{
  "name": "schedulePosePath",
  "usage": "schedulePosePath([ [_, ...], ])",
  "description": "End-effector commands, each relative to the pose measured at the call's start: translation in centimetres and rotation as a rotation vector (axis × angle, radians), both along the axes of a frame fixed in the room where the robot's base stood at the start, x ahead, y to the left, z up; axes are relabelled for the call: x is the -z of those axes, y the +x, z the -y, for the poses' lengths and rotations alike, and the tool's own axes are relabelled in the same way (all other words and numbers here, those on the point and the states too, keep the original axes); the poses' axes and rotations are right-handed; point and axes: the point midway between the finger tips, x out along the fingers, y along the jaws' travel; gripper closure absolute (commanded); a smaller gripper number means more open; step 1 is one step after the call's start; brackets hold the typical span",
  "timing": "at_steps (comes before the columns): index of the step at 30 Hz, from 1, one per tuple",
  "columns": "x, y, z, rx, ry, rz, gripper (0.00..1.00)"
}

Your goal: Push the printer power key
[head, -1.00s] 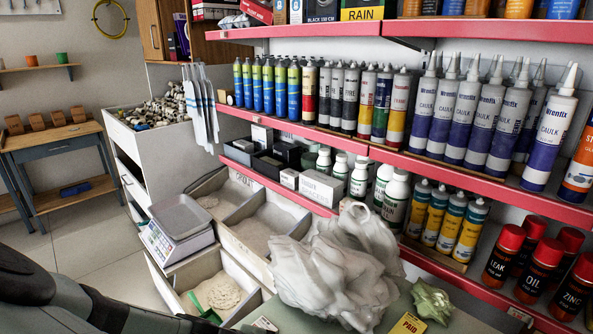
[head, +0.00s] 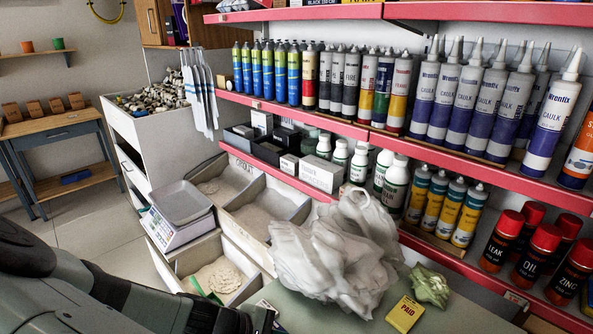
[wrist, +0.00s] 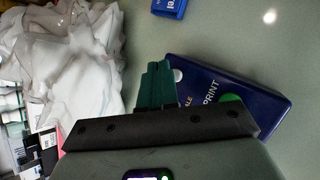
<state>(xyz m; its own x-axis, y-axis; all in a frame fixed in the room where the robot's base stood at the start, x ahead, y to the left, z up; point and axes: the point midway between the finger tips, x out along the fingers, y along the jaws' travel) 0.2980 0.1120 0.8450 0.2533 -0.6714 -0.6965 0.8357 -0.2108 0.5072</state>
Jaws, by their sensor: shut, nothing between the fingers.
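In the wrist view a dark blue box (wrist: 262,98) lettered "PRINT" lies on the greenish counter. It has a small whitish round spot (wrist: 177,75) near its left corner and a bright green round key (wrist: 231,98) lower right, partly covered by my gripper's dark body. I cannot tell which of them is the power key. My gripper (wrist: 157,68) is shut and empty, its dark green fingertips just left of the box's left corner; I cannot tell whether they touch it. In the head view my arm comes in from the lower left; the box is not visible there.
A crumpled whitish plastic bag (head: 335,255) stands on the counter beside the arm; it also shows in the wrist view (wrist: 75,50). A yellow "PAID" block (head: 405,314) and a pale green wrapped lump (head: 429,285) lie right of it. A scale (head: 180,205) stands left.

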Motion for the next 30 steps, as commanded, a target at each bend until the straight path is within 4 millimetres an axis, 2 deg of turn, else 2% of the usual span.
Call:
schedulePosePath([
  [8,-0.4,0.0,0.0,0.0,0.001,0.001,1.0],
  [24,-5.5,0.0,-0.1,-0.001,0.003,0.001,1.0],
  [30,-6.0,0.0,0.0,-0.001,0.0,0.001,1.0],
])
